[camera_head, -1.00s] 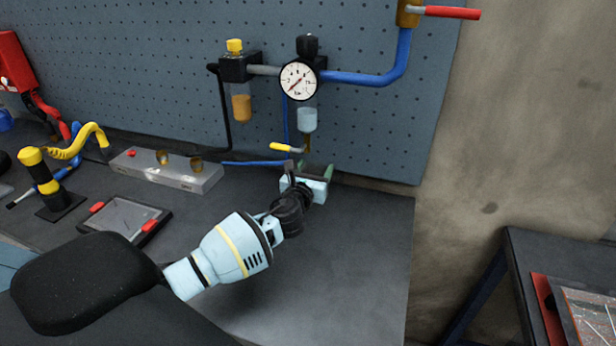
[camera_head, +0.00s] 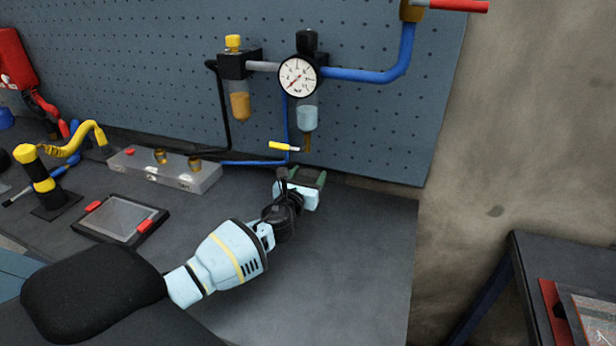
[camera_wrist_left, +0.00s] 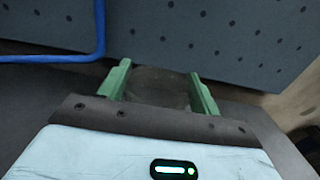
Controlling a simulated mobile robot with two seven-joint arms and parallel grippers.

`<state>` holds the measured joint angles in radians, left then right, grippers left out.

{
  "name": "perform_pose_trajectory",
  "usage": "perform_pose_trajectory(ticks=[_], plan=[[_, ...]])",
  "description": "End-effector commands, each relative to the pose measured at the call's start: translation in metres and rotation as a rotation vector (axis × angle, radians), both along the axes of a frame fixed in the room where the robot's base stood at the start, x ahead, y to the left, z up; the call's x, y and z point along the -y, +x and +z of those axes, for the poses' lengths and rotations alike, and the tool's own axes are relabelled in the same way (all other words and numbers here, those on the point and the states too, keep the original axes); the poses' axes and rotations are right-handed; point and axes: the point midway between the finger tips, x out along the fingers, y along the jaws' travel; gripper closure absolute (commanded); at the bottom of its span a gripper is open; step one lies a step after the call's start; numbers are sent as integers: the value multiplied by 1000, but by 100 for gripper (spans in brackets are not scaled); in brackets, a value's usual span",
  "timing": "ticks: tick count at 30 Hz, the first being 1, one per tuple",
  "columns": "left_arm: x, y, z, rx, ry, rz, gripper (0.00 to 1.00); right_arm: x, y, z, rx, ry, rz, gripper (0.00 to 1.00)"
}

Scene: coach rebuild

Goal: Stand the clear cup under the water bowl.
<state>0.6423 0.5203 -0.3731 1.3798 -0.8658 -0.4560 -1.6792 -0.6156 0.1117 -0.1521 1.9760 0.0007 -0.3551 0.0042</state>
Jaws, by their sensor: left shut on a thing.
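The water bowl (camera_head: 307,117) is the pale blue clear bowl under the round gauge on the pegboard, with a brass drain stem below it. My left gripper (camera_head: 302,176) is low over the bench, below and slightly in front of the drain, its green fingers toward the board. In the left wrist view the fingers (camera_wrist_left: 160,88) stand apart, shut on the clear cup (camera_wrist_left: 158,86), which shows only as a faint, see-through patch between them. The cup is hard to make out in the head view; whether it touches the bench cannot be told. My right gripper is out of view.
A yellow-handled lever (camera_head: 283,147) and a blue hose (camera_head: 250,162) lie near the drain. An amber bowl (camera_head: 240,106) hangs to the left. A metal block (camera_head: 165,170) and a tablet (camera_head: 122,219) lie left on the bench. The bench right of my gripper is clear.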

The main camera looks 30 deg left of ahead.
Motion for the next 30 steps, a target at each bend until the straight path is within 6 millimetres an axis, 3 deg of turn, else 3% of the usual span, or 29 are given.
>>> perform_pose_trajectory(ticks=[4,5,10,21,30], plan=[[0,0,-4,-1,1,0,63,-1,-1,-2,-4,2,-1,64],[0,0,-4,-1,2,0,36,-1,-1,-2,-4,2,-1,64],[0,0,-3,0,1,0,15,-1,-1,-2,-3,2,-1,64],[0,-2,2,2,0,0,15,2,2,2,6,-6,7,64],[10,-43,2,2,1,-2,15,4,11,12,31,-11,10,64]])
